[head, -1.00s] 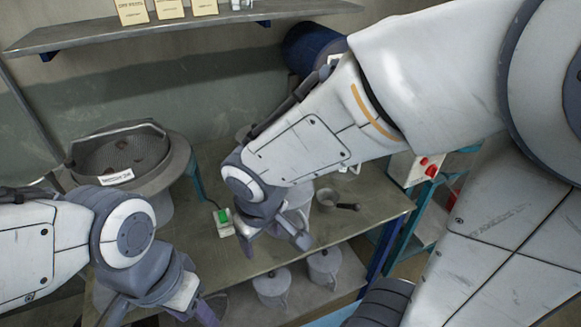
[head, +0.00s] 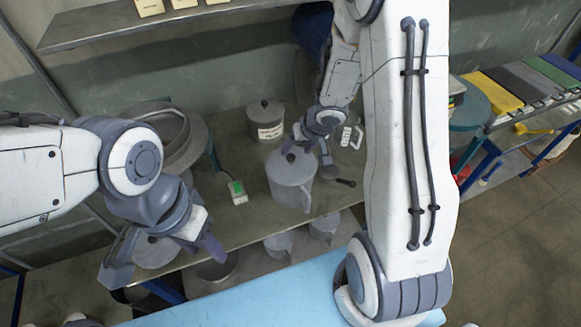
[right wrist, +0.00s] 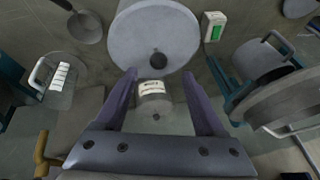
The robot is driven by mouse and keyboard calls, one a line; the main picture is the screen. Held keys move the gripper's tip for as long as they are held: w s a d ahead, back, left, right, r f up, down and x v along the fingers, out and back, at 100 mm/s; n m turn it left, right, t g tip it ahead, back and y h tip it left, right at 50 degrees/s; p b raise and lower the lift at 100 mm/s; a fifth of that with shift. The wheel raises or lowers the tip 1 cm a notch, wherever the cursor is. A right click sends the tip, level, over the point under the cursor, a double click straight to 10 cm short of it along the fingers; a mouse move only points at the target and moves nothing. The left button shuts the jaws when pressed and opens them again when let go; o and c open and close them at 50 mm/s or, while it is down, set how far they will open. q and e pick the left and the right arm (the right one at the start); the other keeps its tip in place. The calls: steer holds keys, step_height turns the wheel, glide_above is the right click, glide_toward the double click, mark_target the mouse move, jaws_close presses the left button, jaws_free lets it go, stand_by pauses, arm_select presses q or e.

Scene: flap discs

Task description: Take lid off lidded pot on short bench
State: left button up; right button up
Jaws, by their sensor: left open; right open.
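A grey lidded pot (head: 289,187) stands upright on the short bench (head: 243,222), with its lid (head: 291,162) on and a dark knob on top. In the right wrist view the lid (right wrist: 150,30) is seen from above, just beyond the fingertips. My right gripper (head: 312,148) is open and empty, above and behind the pot's right side. In the right wrist view its fingers (right wrist: 158,74) point toward the knob, with a gap between them. My left gripper (head: 163,262) is open and empty at the bench's front left, away from the pot.
A labelled lidded canister (head: 266,120) stands behind the pot. A small ladle (head: 326,176) lies to its right and a green-buttoned box (head: 238,192) to its left. A large round sieve (head: 160,133) is at the back left. More pots (head: 278,243) sit on the lower shelf.

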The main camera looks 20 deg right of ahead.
mark_target(292, 155)
steer(key=b+x, duration=0.1)
steer(key=x, duration=0.2)
steer(key=b+x, duration=0.2)
steer(key=x, duration=0.1)
steer(key=shift+d, duration=0.2)
steer(key=shift+w, duration=0.1)
steer(key=shift+r, duration=0.1)
jaws_close()
